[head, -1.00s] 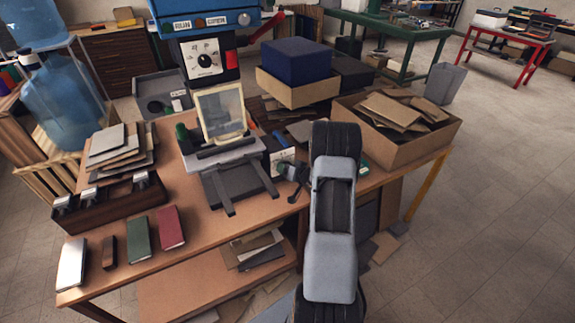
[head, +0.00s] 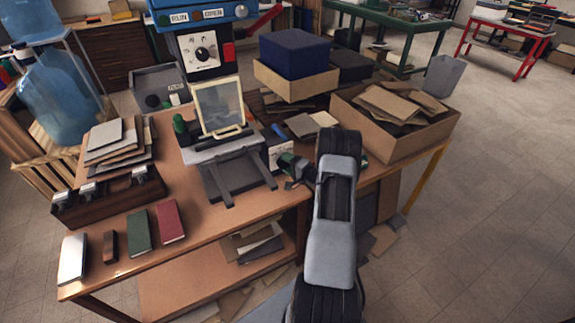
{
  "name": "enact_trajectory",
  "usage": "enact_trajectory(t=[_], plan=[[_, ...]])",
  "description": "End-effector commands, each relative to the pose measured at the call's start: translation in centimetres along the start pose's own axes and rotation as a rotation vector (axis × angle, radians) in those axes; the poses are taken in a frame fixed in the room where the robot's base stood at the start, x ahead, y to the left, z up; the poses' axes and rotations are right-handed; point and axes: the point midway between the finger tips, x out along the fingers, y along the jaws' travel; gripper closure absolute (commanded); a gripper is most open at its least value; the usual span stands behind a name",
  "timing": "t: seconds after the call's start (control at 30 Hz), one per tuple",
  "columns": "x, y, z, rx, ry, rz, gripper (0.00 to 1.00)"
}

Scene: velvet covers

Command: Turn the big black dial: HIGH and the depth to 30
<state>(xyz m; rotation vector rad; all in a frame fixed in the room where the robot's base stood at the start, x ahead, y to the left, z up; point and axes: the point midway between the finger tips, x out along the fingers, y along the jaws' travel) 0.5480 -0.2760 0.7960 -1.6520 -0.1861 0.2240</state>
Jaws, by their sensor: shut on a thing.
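My gripper (head: 289,172) is small in the head view, at the middle of the workbench. It is shut at the front of a small white-faced box (head: 279,154). The black dial there is mostly hidden behind my fingers, and its setting cannot be read. A blue machine (head: 205,18) stands behind the bench. Its white panel (head: 196,55) carries a round black knob (head: 203,53) with marks around it, too small to read. My gripper is well apart from that panel.
A clear guard (head: 218,105) stands over a dark fixture (head: 238,178) left of my gripper. An open carton (head: 405,150) of board pieces is to the right. Several books and a dark tray (head: 105,200) lie at the bench's left. The bench's front is partly clear.

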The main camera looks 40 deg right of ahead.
Motion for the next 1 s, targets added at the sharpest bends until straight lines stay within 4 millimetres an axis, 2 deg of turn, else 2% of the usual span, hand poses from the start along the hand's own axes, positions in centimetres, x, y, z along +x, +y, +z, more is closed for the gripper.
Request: enact_trajectory(t=[0.2, 0.5, 1.0], plan=[[0.02, 0.43, 0.04, 0.173, 0.001, -0.071, 0.61], [0.05, 0.47, 0.08, 0.345, 0.001, -0.142, 0.61], [0.07, 0.41, 0.1, 0.441, 0.001, -0.182, 0.61]])
